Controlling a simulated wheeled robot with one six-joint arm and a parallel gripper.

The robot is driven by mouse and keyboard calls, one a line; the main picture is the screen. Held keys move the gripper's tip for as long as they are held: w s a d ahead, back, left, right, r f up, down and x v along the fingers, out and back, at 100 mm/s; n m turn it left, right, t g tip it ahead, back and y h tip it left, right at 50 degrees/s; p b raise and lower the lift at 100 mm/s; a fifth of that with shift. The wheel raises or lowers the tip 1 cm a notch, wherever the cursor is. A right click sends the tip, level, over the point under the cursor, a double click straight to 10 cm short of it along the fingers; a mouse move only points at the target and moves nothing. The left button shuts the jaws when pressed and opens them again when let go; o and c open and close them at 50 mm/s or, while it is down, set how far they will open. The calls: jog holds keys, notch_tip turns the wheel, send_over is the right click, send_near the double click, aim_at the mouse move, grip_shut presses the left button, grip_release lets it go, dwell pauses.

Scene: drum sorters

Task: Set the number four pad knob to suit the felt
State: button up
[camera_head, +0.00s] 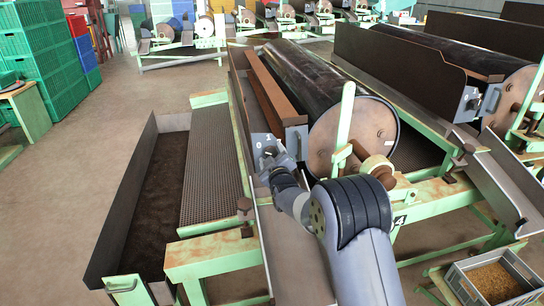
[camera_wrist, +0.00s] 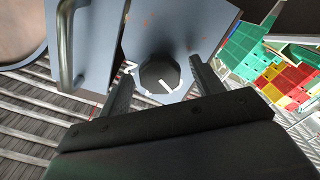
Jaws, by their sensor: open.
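The dark round knob (camera_wrist: 158,72) sits on a blue-grey plate (camera_wrist: 205,22) in the wrist view. White marks that look like a 2 and a 1 show at its left and lower edge; I cannot tell its setting. My gripper (camera_wrist: 160,76) is open, with one finger on each side of the knob; contact cannot be told. In the head view the plate (camera_head: 264,142) shows a 0 and a 1 at the near end of the drum sorter marked 4 (camera_head: 400,221). My gripper (camera_head: 275,166) is at this plate and hides the knob. I cannot tell which surface is felt.
The dark drum (camera_head: 310,80) lies right of the plate, beside a brown board (camera_head: 272,88). A trough of dark material (camera_head: 150,185) stands left. Another sorter drum (camera_head: 470,55) is at right, and a grain bin (camera_head: 497,280) at lower right. A handle (camera_wrist: 66,45) stands beside the knob.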

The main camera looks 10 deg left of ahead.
jog(key=shift+w, duration=0.1)
jog(key=shift+c, duration=0.4)
jog(key=c, duration=0.9)
jog(key=shift+f+b, duration=0.15)
jog(key=shift+b, duration=0.35)
jog(key=shift+a+r+m+b, duration=0.1)
jog(key=shift+m+b, duration=4.9)
jog(key=shift+m, duration=0.95)
jog(key=shift+r+m+b, duration=0.1)
jog(key=shift+m+b, duration=4.9)
jog(key=shift+m, duration=0.95)
